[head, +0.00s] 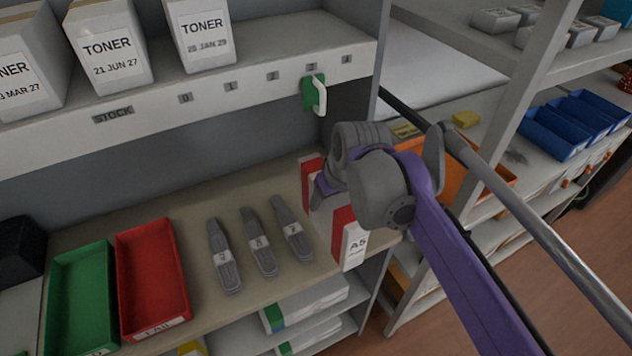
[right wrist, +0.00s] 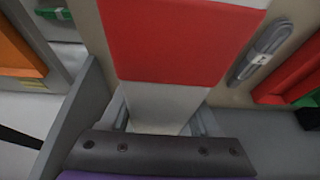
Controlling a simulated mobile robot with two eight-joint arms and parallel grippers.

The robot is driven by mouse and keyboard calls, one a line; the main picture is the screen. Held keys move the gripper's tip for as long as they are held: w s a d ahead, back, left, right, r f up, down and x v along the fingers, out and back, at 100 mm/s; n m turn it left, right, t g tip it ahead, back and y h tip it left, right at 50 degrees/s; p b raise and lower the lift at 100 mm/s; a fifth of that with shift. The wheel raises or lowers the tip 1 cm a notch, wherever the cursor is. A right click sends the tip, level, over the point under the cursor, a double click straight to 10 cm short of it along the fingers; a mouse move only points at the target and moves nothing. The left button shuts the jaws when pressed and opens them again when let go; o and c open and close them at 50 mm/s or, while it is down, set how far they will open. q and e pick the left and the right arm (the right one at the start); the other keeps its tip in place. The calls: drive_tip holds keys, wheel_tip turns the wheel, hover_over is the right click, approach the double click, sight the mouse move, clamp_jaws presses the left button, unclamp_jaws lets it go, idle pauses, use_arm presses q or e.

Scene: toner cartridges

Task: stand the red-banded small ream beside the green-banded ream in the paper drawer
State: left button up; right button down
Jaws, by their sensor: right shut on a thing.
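The red-banded small ream (head: 354,246), white with an A5 label, is at the right end of the beige shelf, partly covered by my right arm. In the right wrist view its red band (right wrist: 175,42) fills the top middle. My right gripper (right wrist: 162,122) is shut on the ream; in the head view the arm hides most of the jaws. I cannot tell whether the ream touches the shelf. A white pack with a green end (head: 308,302) lies on the level below, with a similar one under it. Which is the green-banded ream, and the drawer itself, are unclear. My left gripper is not in view.
Several grey tools (head: 258,243) lie left of the ream. A red tray (head: 152,278) and a green tray (head: 82,300) stand further left. Toner boxes (head: 106,48) stand on the stock shelf above. A grey side panel (right wrist: 75,105) is close to my right gripper.

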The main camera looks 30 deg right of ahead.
sight(359, 235)
drive_tip(key=s, duration=0.7)
drive_tip(key=s+a, duration=0.1)
drive_tip(key=s, duration=0.2)
drive_tip(key=shift+s+a+r, duration=0.1)
drive_tip(key=shift+s, duration=0.15)
drive_tip(key=shift+s, duration=0.15)
